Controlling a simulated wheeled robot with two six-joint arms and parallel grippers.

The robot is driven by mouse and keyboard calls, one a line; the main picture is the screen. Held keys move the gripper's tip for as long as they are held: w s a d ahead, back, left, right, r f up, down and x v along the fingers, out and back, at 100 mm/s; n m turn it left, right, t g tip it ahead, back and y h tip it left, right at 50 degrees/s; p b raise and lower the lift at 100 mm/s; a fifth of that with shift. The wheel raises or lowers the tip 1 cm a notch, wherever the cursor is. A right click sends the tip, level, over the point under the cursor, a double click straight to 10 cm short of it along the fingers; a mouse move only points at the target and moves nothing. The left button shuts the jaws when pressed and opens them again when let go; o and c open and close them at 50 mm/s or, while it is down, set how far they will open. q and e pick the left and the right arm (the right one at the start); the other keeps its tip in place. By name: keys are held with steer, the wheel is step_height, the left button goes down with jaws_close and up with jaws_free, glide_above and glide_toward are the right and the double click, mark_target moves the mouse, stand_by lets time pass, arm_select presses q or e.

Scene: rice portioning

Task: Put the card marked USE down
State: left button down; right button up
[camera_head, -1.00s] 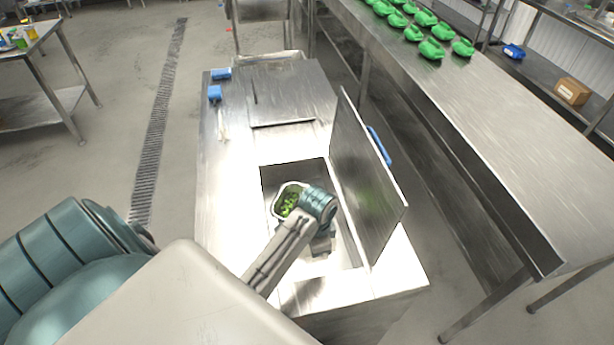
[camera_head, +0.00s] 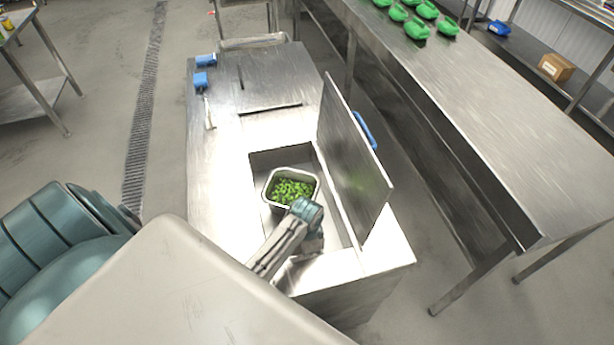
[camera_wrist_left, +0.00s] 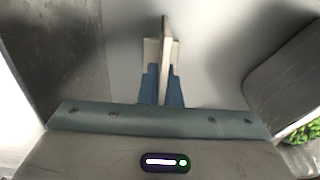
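My left gripper (camera_wrist_left: 162,55) is shut on a thin pale piece in the left wrist view, seen edge-on between the fingertips. It looks like the card (camera_wrist_left: 166,30), but no marking is readable. In the head view, my left wrist (camera_head: 306,212) is over the open well (camera_head: 335,222) of the steel counter, at the near side of a container (camera_head: 268,194) of green pieces. The fingers and card are hidden below the wrist there. The container's green contents also show at the right edge of the left wrist view (camera_wrist_left: 303,130). My right gripper is out of view.
A raised steel lid (camera_head: 355,165) stands along the well's right side. Blue-handled things (camera_head: 203,80) lie at the counter's far left. A long steel table (camera_head: 470,130) with green items (camera_head: 417,28) runs along the right.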

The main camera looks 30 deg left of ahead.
arm_select(q)
steer(key=shift+f, duration=0.1)
steer(key=c, duration=1.6)
jaws_free()
steer(key=shift+r, duration=0.25)
step_height(320, 180, up, 11)
steer(key=b, duration=0.3)
steer(key=shift+r+b, duration=0.3)
steer(key=shift+r, duration=0.1)
